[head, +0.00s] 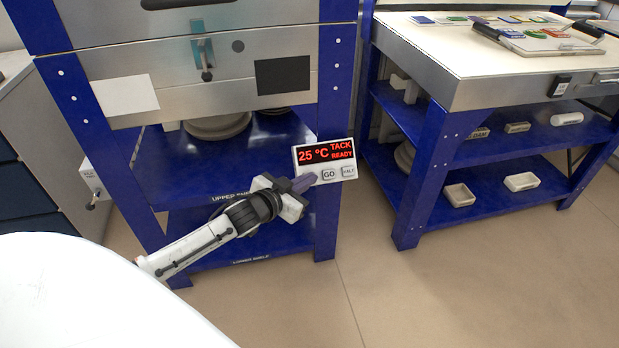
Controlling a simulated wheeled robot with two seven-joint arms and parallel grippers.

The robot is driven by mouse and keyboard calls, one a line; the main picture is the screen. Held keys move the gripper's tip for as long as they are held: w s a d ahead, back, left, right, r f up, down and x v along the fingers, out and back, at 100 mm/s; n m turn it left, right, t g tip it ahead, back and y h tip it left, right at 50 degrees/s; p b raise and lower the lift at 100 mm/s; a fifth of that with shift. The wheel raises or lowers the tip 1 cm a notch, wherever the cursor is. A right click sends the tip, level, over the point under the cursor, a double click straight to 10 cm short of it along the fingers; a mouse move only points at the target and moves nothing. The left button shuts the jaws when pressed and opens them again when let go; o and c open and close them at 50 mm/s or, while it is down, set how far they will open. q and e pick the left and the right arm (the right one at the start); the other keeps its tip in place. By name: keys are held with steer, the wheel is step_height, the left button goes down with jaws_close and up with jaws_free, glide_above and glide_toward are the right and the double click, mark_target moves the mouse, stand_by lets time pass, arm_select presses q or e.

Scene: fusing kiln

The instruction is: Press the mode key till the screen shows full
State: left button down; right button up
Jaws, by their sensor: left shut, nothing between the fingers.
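The control panel (324,160) is a white box on the kiln stand's right front leg. Its screen (326,151) shows "25 °C", "TACK" and "READY" in red. Below the screen are a GO key (329,175) and a HALT key (348,171). My left gripper (304,183) is shut and empty, with its tips at the panel's lower left corner, left of the GO key. The tips cover that part of the panel, so no mode key shows. I cannot tell whether the tips touch the panel. My right gripper is not in view.
The kiln (200,65) stands on a blue frame with an upper shelf (215,165) and a lower shelf. A workbench (470,60) with glass pieces on top stands at the right. A white rounded surface (90,300) fills the lower left. The floor (450,290) at lower right is clear.

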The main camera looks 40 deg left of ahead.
arm_select(q)
steer(key=shift+w+a+f, duration=0.15)
steer(key=shift+a, duration=0.05)
stand_by(0.3)
stand_by(0.3)
steer(key=shift+s+d+r+p, duration=0.45)
steer(key=shift+d+r+p, duration=0.1)
steer(key=shift+p, duration=0.3)
steer(key=s+d+r+p, duration=0.2)
steer(key=d+r+p, duration=0.1)
steer(key=p, duration=0.1)
steer(key=shift+s+p, duration=0.3)
steer(key=shift+p, duration=0.1)
